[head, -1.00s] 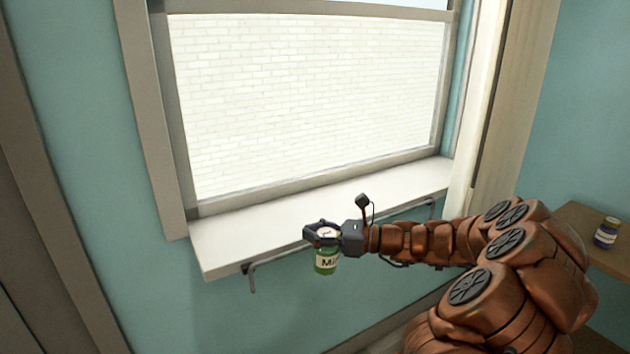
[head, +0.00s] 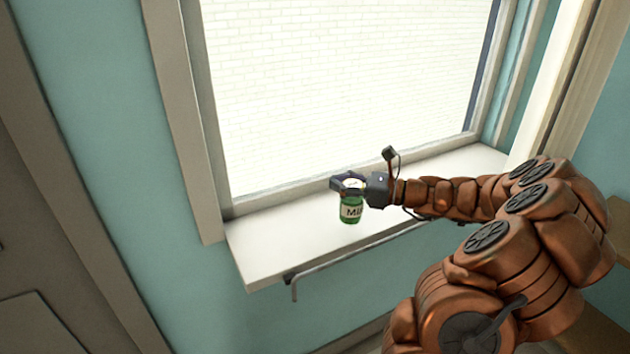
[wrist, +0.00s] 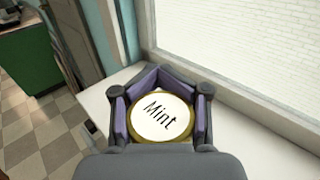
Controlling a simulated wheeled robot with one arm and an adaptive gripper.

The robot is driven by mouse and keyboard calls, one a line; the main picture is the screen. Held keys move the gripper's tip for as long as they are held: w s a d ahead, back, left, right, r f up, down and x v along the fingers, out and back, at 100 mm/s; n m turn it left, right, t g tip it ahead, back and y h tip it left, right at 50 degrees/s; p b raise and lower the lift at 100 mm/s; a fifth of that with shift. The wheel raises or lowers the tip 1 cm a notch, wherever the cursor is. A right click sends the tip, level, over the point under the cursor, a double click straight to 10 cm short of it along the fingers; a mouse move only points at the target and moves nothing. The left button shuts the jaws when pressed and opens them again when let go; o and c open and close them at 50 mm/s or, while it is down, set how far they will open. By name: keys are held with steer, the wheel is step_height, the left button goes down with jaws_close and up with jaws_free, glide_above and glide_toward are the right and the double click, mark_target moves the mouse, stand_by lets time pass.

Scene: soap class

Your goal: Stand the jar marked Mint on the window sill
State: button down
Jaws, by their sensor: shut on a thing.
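The jar marked Mint (head: 351,210) is green with a pale label and shows upright in the head view. In the wrist view its white lid (wrist: 160,117) with a gold rim reads "Mint". My gripper (head: 347,185) is shut on the jar near its top; in the wrist view the fingers (wrist: 158,100) wrap around the lid. The white window sill (head: 275,240) lies below and around the jar in the head view. I cannot tell whether the jar's base touches the sill.
The window pane (head: 340,90) and its frame stand behind the sill. The sill is bare to the left of the jar. A metal bracket (head: 293,285) hangs under the sill's front edge. In the wrist view a green cabinet (wrist: 30,70) stands across the tiled floor.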

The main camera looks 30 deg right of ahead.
steer(key=w+a+f+p, duration=0.1)
steer(key=w+f+p, duration=0.2)
steer(key=w, duration=0.4)
steer(key=shift+w+a+f, duration=0.35)
steer(key=shift+a+f, duration=0.05)
steer(key=shift+f, duration=0.25)
steer(key=shift+f, duration=0.15)
steer(key=c, duration=0.6)
jaws_free()
steer(key=b+v, duration=0.2)
steer(key=v, duration=1)
steer(key=shift+b, duration=0.4)
